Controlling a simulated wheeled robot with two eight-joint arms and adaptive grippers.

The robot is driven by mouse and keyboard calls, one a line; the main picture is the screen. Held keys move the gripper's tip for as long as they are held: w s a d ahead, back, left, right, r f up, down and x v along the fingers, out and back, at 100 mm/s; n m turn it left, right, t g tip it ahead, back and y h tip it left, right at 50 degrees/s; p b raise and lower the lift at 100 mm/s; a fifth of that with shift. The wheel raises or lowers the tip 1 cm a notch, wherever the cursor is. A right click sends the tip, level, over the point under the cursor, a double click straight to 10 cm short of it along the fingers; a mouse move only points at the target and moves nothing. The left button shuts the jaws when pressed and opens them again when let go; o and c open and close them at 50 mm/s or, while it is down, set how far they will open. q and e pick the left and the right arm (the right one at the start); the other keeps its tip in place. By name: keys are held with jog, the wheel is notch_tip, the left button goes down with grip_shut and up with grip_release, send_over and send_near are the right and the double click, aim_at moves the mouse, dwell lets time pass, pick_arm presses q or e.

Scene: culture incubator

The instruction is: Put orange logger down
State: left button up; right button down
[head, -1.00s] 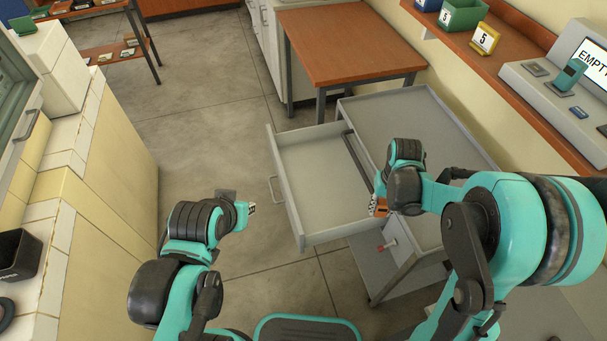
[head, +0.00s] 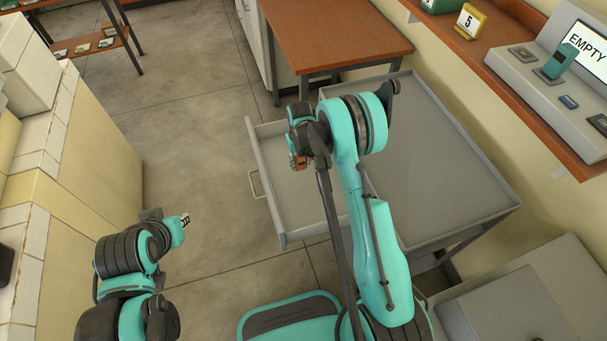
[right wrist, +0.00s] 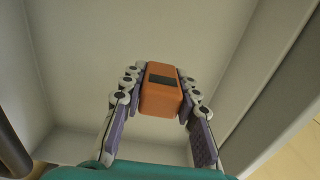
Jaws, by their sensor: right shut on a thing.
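The orange logger (right wrist: 161,98) is an orange block with a dark panel on its top. My right gripper (right wrist: 160,92) is shut on it, one finger on each side. In the head view the logger (head: 300,162) shows as a small orange patch below my right wrist, over the open drawer (head: 284,238). The right wrist view shows the pale bare drawer floor (right wrist: 90,60) behind the logger; whether they touch is unclear. My left gripper (head: 184,219) is out over the floor on the left, its fingertips too small to judge.
The drawer is pulled out of a grey cart (head: 440,150) with a bare top. A brown-topped table (head: 330,40) stands behind. A wall shelf at right holds a console (head: 560,80) reading EMPTY and a yellow number 5 stand (head: 470,22). Open floor lies left of the drawer.

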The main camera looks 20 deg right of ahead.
aim_at(301, 178)
notch_tip(301, 178, down, 6)
jog(key=shift+f+b, duration=0.15)
jog(key=shift+b, duration=0.6)
jog(key=shift+f, duration=0.1)
jog(key=c, duration=1.6)
grip_release()
jog(key=shift+f, duration=0.1)
jog(key=o, duration=0.5)
jog(key=shift+c, duration=0.2)
jog(key=shift+r, duration=0.2)
